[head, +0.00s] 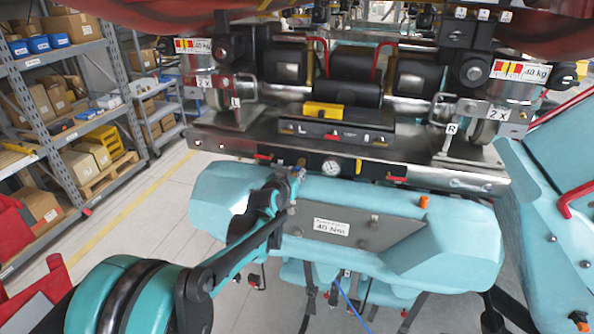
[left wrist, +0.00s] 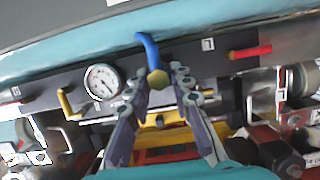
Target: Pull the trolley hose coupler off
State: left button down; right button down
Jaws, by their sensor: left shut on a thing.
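The trolley's dark front panel (head: 285,160) runs below the wheels in the head view; it also shows in the left wrist view (left wrist: 213,62). My left gripper (head: 298,174) is at this panel, left of the round gauge (head: 332,168). In the left wrist view its two fingers (left wrist: 170,84) are closed around the brass-coloured hose coupler (left wrist: 157,79). A blue hose (left wrist: 147,45) bends away from the coupler. I cannot tell whether the coupler is still seated on its port, as the fingers hide that end. My right gripper is not in view.
A red lever (left wrist: 250,52) and a yellow handle (left wrist: 67,103) stick out from the panel on either side. A teal padded beam (head: 450,235) lies just below the panel. Shelves with boxes (head: 85,95) stand at the left, with clear floor (head: 150,215) before them.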

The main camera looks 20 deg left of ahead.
pick_arm(q)
jog(key=shift+s, duration=0.2)
jog(key=shift+s+a, duration=0.1)
jog(key=shift+s, duration=2.55)
